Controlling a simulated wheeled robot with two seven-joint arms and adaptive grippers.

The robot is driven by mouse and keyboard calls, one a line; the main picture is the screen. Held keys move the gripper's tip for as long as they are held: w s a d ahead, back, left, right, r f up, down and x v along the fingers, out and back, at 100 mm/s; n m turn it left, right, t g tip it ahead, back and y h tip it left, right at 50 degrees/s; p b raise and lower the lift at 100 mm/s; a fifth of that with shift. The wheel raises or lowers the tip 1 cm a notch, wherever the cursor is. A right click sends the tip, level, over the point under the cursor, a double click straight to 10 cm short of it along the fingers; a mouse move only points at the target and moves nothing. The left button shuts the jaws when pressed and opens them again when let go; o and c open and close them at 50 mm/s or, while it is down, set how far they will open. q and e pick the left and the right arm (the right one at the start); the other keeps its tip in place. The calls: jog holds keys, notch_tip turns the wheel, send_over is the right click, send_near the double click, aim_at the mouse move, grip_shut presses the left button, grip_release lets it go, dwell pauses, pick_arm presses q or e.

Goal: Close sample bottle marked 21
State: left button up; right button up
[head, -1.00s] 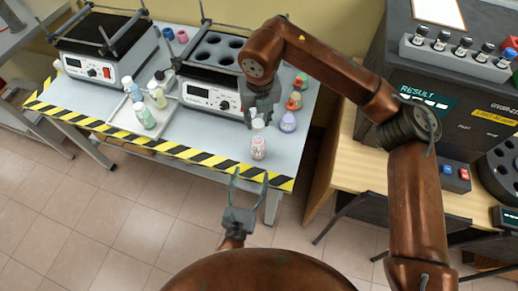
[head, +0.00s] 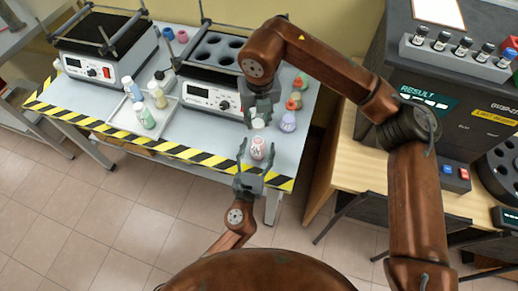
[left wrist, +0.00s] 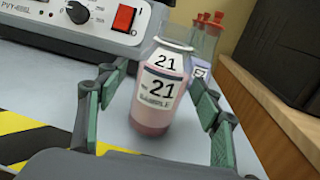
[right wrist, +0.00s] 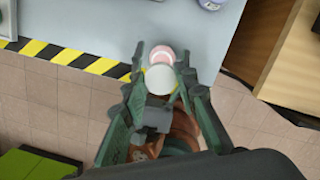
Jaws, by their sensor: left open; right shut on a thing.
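The sample bottle marked 21 (head: 257,150) stands upright near the table's front edge, with pinkish contents. In the left wrist view the bottle (left wrist: 158,92) shows its "21" labels, and no cap shows on it. My left gripper (head: 256,158) is open, with its fingers on either side of the bottle and gaps visible. My right gripper (head: 260,112) is shut on a white cap (right wrist: 160,79), held above the table behind the bottle in the head view. The bottle's pink top (right wrist: 161,53) shows just beyond the cap in the right wrist view.
A purple bottle (head: 288,122) and red-topped bottles (head: 294,102) stand to the right. A heater unit (head: 208,94) is behind, and a tray (head: 119,119) with several bottles is at the left. The striped front edge (head: 200,157) is close to the bottle.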

pick_arm(q)
jog(key=shift+c, duration=0.4)
grip_shut()
dwell(0.4)
